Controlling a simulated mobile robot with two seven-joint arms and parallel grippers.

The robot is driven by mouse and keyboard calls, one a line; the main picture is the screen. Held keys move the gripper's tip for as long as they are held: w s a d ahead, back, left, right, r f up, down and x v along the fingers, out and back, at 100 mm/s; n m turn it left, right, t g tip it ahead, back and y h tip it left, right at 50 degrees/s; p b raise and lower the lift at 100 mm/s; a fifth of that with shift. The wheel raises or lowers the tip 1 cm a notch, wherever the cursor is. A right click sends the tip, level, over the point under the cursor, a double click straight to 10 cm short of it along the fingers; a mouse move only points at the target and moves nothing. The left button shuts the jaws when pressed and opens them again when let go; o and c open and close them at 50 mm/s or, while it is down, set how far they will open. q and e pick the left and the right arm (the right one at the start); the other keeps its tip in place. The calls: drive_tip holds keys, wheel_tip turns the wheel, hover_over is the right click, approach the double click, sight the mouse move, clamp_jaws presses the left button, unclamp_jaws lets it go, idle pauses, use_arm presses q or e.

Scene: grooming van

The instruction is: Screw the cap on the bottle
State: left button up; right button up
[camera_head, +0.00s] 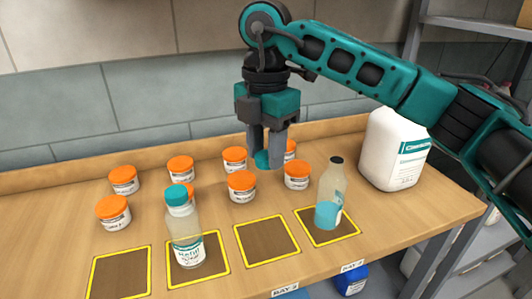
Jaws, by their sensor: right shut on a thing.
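My right gripper (266,158) is above the table and shut on a teal cap (262,160). The cap shows at its fingertips, partly hidden by the fingers. A clear bottle (330,198) with teal liquid stands upright in the rightmost yellow-outlined square; its neck top is dark and has no teal cap on it. The held cap is up and to the left of this bottle, apart from it. A second clear bottle (184,230) with a label stands upright in another outlined square and has a teal cap on. My left gripper is not in view.
Several white jars with orange lids (241,187) stand on the wooden table (60,230), behind the bottles and below my right gripper. A large white jug (394,150) stands at the right. Two outlined squares (266,241) are empty. A tiled wall is behind.

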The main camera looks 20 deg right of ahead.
drive_tip(key=n, duration=0.2)
drive_tip(key=f+n, duration=0.1)
drive_tip(key=n, duration=0.1)
drive_tip(key=f+n, duration=0.1)
drive_tip(key=shift+s+d+n, duration=0.2)
drive_tip(key=shift+d+n, duration=0.15)
drive_tip(key=shift+n, duration=0.05)
drive_tip(key=n, duration=0.2)
drive_tip(key=f+n, duration=0.1)
drive_tip(key=n, duration=0.1)
drive_tip(key=f+n, duration=0.1)
drive_tip(key=n, duration=0.1)
drive_tip(key=shift+s+d+f, duration=0.1)
drive_tip(key=shift+s+d, duration=0.2)
drive_tip(key=shift+d, duration=0.1)
drive_tip(key=s+d+f+m, duration=0.1)
drive_tip(key=f+m, duration=0.2)
drive_tip(key=m, duration=0.9)
drive_tip(key=s+d+f+m, duration=0.1)
drive_tip(key=s+f+m, duration=0.1)
drive_tip(key=m, duration=0.9)
drive_tip(key=s+d+f+m, duration=0.2)
drive_tip(key=f+m, duration=0.2)
drive_tip(key=m, duration=0.8)
drive_tip(key=shift+f+m, duration=0.3)
drive_tip(key=shift+f, duration=0.05)
drive_tip(key=shift+d, duration=0.1)
